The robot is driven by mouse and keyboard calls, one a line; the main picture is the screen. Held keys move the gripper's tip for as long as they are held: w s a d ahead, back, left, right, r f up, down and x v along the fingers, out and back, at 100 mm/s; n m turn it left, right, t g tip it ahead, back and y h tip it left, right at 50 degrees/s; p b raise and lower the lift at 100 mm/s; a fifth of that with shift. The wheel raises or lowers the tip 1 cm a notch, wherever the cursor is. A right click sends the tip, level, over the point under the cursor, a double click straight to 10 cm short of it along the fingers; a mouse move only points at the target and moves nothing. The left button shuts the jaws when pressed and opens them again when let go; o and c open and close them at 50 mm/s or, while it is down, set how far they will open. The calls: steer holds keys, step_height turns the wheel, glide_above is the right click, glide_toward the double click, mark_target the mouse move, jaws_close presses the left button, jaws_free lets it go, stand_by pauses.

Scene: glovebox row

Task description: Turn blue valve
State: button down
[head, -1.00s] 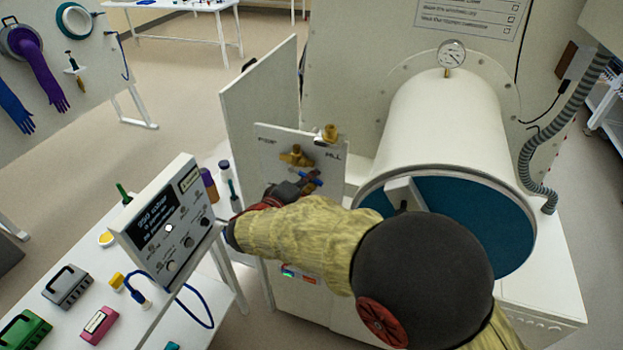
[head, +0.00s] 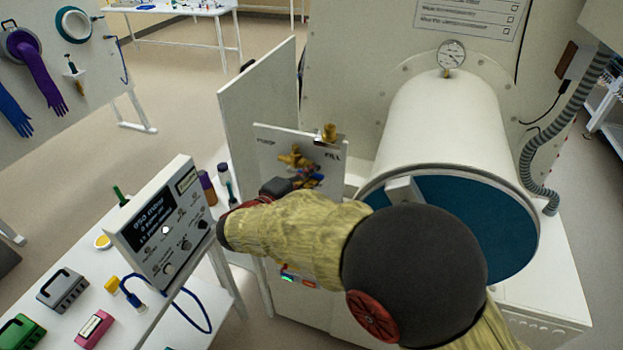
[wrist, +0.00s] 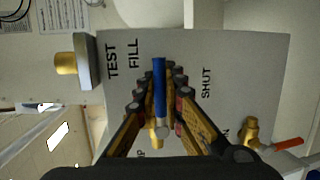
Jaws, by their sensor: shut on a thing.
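The blue valve handle (wrist: 159,88) is a slim blue bar in the wrist view, standing lengthwise between my fingertips. My gripper (wrist: 160,90) is shut on it, with a dark, ridged finger on each side. My gripper and forearm hide the lower part of the panel.
A red-tipped handle (wrist: 288,143) with brass parts is at the right in the wrist view. A brass fitting (wrist: 67,63) juts out at the left. A white cylindrical chamber (head: 445,130) stands right of the panel, and a control box (head: 165,225) is at the left.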

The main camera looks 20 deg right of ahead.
steer(key=c, duration=1.9)
jaws_free()
steer(key=shift+a, duration=0.1)
steer(key=v, duration=1.2)
